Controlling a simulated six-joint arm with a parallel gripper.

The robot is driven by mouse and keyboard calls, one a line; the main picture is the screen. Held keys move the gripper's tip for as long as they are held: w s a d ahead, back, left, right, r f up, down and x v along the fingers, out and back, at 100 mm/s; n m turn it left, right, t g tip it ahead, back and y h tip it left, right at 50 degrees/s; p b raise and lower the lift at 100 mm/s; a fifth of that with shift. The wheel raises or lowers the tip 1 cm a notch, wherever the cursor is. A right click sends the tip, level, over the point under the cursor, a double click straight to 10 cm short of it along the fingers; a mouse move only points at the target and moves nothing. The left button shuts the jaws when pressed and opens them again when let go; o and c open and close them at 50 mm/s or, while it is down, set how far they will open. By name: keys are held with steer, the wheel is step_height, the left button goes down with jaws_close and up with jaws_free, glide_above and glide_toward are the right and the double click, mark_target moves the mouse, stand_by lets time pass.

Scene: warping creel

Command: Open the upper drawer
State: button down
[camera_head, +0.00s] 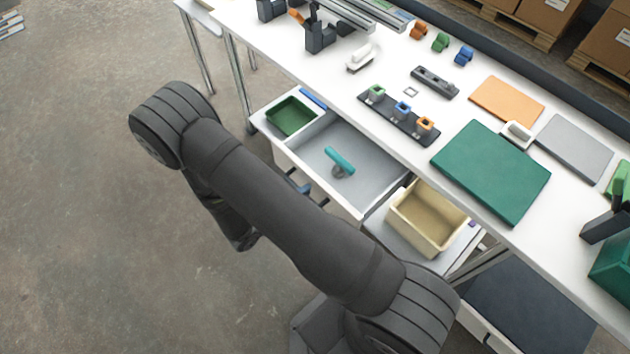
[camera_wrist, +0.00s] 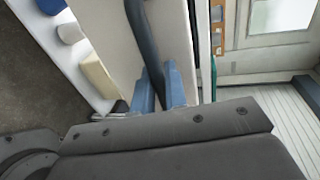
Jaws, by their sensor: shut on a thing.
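The upper drawer (camera_head: 372,160) stands pulled out from under the white worktop, its inside open to view. A green bin (camera_head: 292,116), a blue item (camera_head: 313,98) and a teal-topped piece (camera_head: 339,160) lie in it. My gripper (camera_head: 301,187) is at the drawer's front, largely hidden behind my arm in the head view. In the wrist view, the blue fingers of my gripper (camera_wrist: 160,88) are shut on the dark bar handle (camera_wrist: 143,38), which runs along the pale drawer front.
A beige bin (camera_head: 428,218) sits in another open compartment right of the drawer. The worktop (camera_head: 400,75) carries a dark holder with coloured pieces (camera_head: 400,115), a green mat (camera_head: 492,172) and an orange sheet (camera_head: 506,102).

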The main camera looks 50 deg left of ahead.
steer(key=shift+v, duration=0.85)
steer(key=shift+f, duration=0.2)
steer(key=c, duration=1.5)
jaws_free()
steer(key=shift+c, duration=0.2)
steer(key=v, duration=1.7)
steer(key=shift+s, duration=0.25)
steer(key=x, duration=1.7)
steer(key=shift+w, duration=0.3)
steer(key=shift+s, duration=0.1)
